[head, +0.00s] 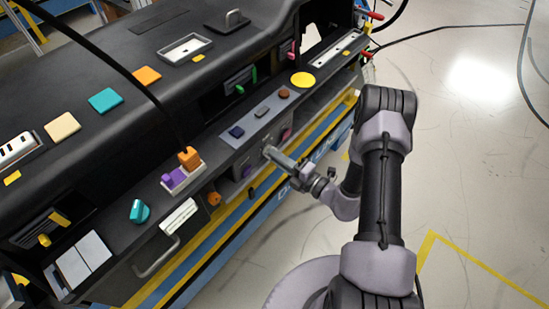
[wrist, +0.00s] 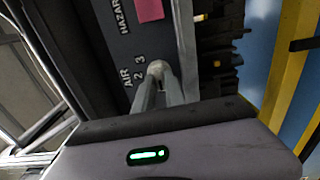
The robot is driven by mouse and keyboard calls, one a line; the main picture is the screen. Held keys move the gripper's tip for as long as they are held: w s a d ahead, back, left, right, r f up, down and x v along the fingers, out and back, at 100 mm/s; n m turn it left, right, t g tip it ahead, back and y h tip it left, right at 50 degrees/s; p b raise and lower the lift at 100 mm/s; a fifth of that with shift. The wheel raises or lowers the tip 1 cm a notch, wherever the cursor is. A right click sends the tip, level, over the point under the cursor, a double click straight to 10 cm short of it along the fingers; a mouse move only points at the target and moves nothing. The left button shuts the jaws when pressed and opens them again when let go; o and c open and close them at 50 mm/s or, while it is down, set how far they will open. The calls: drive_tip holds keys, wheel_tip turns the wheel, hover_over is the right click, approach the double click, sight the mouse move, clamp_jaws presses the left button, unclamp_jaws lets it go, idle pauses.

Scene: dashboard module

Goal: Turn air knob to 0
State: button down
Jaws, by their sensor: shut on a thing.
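In the wrist view the air knob (wrist: 158,68) is a pale, rounded piece on a dark panel, beside the printed word AIR and the numerals 2 and 3. My gripper (wrist: 160,82) is shut on this knob, with both grey fingers close together around it. The fingers hide most of the knob and part of its scale, so I cannot tell where it points. In the head view my gripper (head: 268,151) reaches the front face of the dashboard from the right; the knob cannot be made out there.
A pink hazard button (wrist: 150,10) is above the knob in the wrist view. A yellow round button (head: 303,79) and an orange plug (head: 189,158) with a cable sit on the dashboard (head: 120,60). A blue and yellow rail runs below.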

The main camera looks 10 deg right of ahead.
drive_tip(key=shift+d, duration=0.1)
drive_tip(key=c, duration=1.4)
unclamp_jaws()
drive_tip(key=p+v, duration=0.3)
drive_tip(key=v, duration=1.4)
drive_tip(key=shift+s, duration=0.15)
drive_tip(key=shift+d, duration=0.1)
